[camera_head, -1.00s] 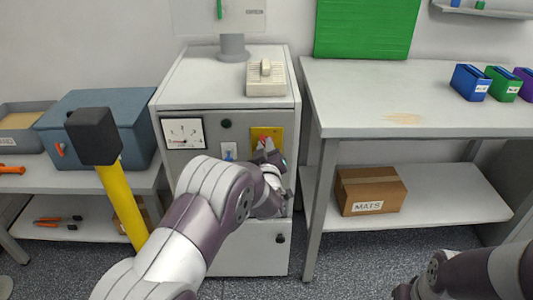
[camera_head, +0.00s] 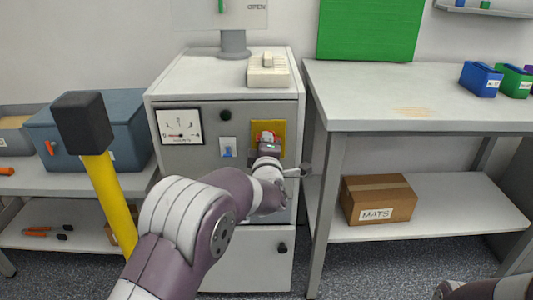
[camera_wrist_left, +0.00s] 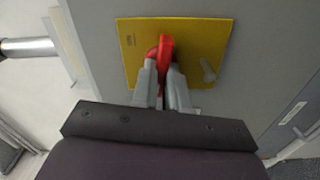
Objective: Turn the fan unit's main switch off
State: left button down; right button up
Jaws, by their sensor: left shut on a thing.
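The fan unit's main switch is a red handle (camera_head: 267,136) on a yellow plate (camera_head: 280,126), at the upper right of the grey cabinet's front. In the left wrist view the red handle (camera_wrist_left: 166,50) stands out from the yellow plate (camera_wrist_left: 205,40). My left gripper (camera_head: 268,146) is at the switch. In its wrist view the two grey fingers (camera_wrist_left: 166,82) are shut on the handle's near end. The fingers hide part of the handle. Of my right arm only a piece shows at the bottom right corner, and its gripper is out of view.
The cabinet (camera_head: 200,85) also carries a dial meter (camera_head: 180,126), a small blue switch (camera_head: 228,148) and black knobs. A hammer with a yellow handle (camera_head: 108,190) stands up in front at the left. A bench (camera_head: 400,90) with a MATS box (camera_head: 378,198) below adjoins on the right.

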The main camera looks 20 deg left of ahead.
pick_arm(q)
jog(key=shift+f+n+b, duration=0.2)
jog(key=shift+n+b, duration=0.9)
jog(key=shift+b, duration=0.05)
pick_arm(e)
jog(key=shift+f, duration=1.5)
pick_arm(q)
jog(key=c, duration=1.1)
grip_release()
jog(key=shift+r, duration=0.1)
jog(key=shift+c, duration=0.2)
jog(key=p+v, duration=0.2)
jog(key=v, duration=1)
jog(key=shift+s, duration=0.4)
pick_arm(e)
notch_tip(320, 180, up, 2)
jog(key=shift+r, duration=0.1)
pick_arm(q)
jog(key=shift+d, duration=0.1)
